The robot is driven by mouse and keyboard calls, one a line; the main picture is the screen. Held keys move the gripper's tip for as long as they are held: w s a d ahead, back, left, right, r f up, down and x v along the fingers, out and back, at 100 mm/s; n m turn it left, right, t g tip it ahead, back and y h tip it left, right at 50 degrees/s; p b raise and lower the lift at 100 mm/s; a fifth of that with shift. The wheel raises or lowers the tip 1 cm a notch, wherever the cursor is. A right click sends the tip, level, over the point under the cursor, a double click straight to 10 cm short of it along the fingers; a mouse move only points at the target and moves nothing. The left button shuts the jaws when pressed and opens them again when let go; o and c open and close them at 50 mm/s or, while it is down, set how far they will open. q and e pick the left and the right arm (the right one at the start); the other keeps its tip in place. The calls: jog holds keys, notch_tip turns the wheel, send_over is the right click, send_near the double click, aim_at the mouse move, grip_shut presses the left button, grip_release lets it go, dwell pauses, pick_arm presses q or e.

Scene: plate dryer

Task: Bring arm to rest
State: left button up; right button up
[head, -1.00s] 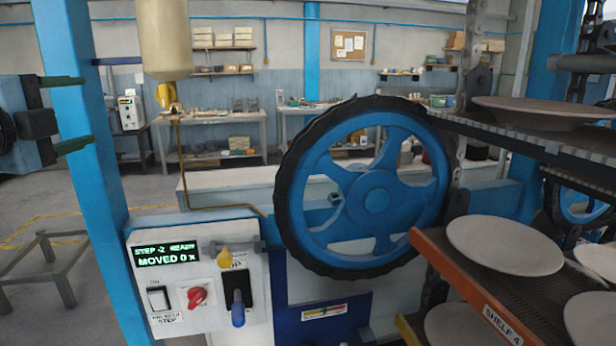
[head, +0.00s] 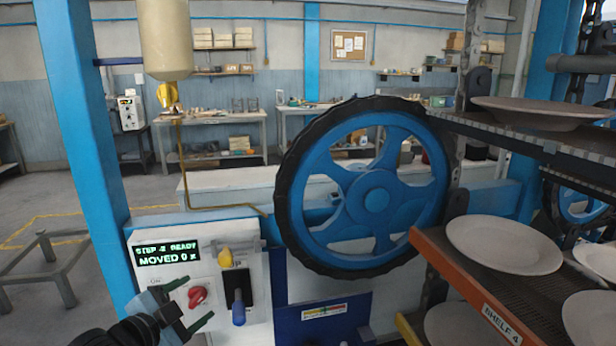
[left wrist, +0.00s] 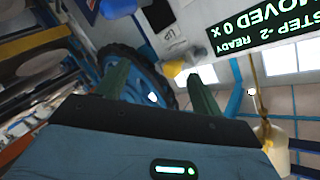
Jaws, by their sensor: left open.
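My left gripper (head: 190,304) is at the lower left of the head view, in front of the white control panel (head: 204,333). Its two green fingers are apart with nothing between them. Its fingers also show in the left wrist view (left wrist: 160,88), open and empty. The gripper hides the panel's lower left part, including most of the white switch. The panel's display (head: 166,254) reads "STEP -2 READY" and "MOVED 0 x". My right gripper is not in view.
A red knob (head: 197,296), a yellow knob (head: 225,257) and a blue-handled lever (head: 238,311) are on the panel. A large blue wheel (head: 375,200) stands to its right. Shelves with plates (head: 505,243) fill the right side. A blue post (head: 80,130) stands at left.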

pick_arm(q)
jog(key=s+d+f+n+g, duration=0.15)
jog(key=s+f+n, duration=0.4)
jog(key=f, duration=0.75)
jog(key=s+f+n+g+y, duration=0.1)
jog(key=s+f+n, duration=0.1)
jog(key=s+f, duration=0.8)
jog(key=s+f+n+g+y, duration=0.2)
jog(key=s+f, duration=0.8)
jog(key=s, duration=0.6)
jog(key=shift+d+n+y, duration=0.3)
jog(key=shift+n, duration=0.35)
